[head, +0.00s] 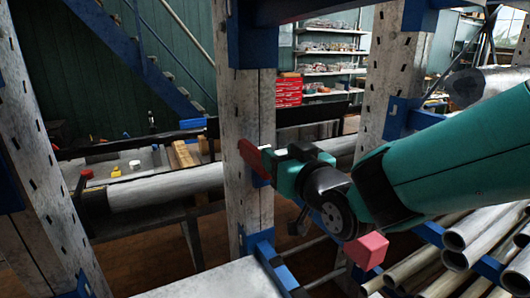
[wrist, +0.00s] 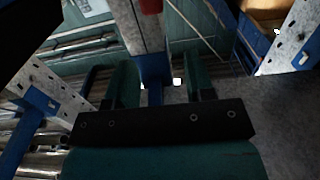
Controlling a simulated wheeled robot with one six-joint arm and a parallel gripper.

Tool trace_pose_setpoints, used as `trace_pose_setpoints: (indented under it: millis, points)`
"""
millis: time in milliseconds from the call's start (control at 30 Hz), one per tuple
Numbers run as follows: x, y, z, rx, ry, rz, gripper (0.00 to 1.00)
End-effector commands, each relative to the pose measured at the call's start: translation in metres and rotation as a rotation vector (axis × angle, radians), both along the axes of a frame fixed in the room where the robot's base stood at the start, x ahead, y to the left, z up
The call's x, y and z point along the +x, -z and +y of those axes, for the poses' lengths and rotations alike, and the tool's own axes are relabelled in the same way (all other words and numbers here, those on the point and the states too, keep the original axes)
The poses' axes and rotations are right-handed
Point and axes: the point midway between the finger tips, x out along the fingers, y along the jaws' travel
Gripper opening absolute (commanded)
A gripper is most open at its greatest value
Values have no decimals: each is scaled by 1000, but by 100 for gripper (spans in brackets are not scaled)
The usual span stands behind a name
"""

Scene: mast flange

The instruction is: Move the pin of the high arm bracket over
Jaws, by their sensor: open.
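A perforated grey-white post (head: 247,110) stands mid-picture in the head view, with a blue bracket (head: 258,246) low on it. My gripper (head: 272,165) is at the post's right side. In the wrist view its two teal fingers stand apart (wrist: 160,78), with nothing held between them. A blue bracket part (wrist: 154,68) and a post (wrist: 140,30) show beyond the gap. A small white piece (wrist: 177,82) lies near the right finger. A red piece (head: 256,157) is at the post beside my gripper. I cannot tell which part is the pin.
A pink-red block (head: 366,250) sits below my arm. Metal pipes (head: 470,235) lie at lower right. Another perforated post (head: 395,80) stands at right and one (head: 40,150) at left. A large grey pipe (head: 165,187) lies behind. Shelves (head: 328,50) are far back.

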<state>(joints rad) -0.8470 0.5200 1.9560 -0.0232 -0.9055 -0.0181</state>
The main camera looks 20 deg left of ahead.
Motion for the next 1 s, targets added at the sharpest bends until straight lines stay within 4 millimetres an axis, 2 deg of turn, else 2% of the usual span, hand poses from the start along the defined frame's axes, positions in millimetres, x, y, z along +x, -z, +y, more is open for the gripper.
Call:
trace_pose_setpoints:
  millis: [133, 300, 500, 700, 933, 967, 1000]
  points:
    - [0, 35, -1, -5, 2, 6, 49]
    - [25, 30, 28, -1, 0, 1, 49]
    - [42, 32, 50, 0, -1, 0, 49]
    - [47, 34, 58, -1, -2, 1, 49]
    - [47, 34, 59, -1, -2, 1, 49]
    - [47, 34, 59, -1, -2, 1, 44]
    - [47, 34, 59, -1, -2, 1, 35]
